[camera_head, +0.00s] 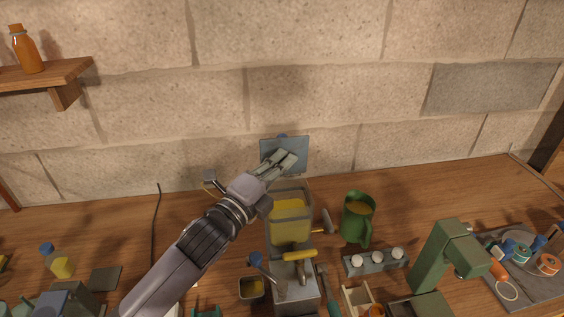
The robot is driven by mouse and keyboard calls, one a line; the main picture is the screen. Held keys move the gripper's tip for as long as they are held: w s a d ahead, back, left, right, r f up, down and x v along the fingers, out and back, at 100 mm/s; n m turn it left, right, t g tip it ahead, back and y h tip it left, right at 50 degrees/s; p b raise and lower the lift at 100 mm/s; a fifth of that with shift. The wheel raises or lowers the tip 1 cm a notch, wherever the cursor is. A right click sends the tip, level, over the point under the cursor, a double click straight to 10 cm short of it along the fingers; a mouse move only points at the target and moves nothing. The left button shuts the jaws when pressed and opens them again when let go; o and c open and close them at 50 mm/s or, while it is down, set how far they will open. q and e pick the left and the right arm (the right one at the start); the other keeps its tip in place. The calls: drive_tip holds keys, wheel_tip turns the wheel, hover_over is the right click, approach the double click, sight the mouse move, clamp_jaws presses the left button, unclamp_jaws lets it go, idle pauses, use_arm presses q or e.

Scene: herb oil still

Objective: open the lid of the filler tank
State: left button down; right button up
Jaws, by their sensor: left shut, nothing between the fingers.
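The filler tank (290,237) stands on the wooden bench in the middle, a grey box with yellow contents showing. Its blue-grey lid (299,145) stands upright at the tank's back edge, so the tank's top is uncovered. A small blue knob (282,136) shows at the lid's top. My left gripper (287,158) is shut and empty, in front of the lid and above the tank's rear. It hides part of the lid; I cannot tell whether the fingertips touch it. My right gripper is not in view.
A green mug (357,217) stands right of the tank. A yellow-handled valve (299,256) is at the tank's front. A rack with white knobs (375,261), a green press (447,254) and a tool tray (528,284) stand to the right. The stone wall is close behind.

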use_arm(q)
drive_tip(key=shift+w+r, duration=0.15)
drive_tip(key=shift+r, duration=0.05)
drive_tip(key=shift+w+r+p, duration=0.1)
drive_tip(key=shift+w+p, duration=0.1)
drive_tip(key=shift+p, duration=0.2)
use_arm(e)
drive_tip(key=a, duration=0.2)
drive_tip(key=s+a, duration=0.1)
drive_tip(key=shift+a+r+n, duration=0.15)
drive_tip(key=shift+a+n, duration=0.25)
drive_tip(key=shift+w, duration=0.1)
use_arm(q)
drive_tip(key=shift+s+a, duration=0.1)
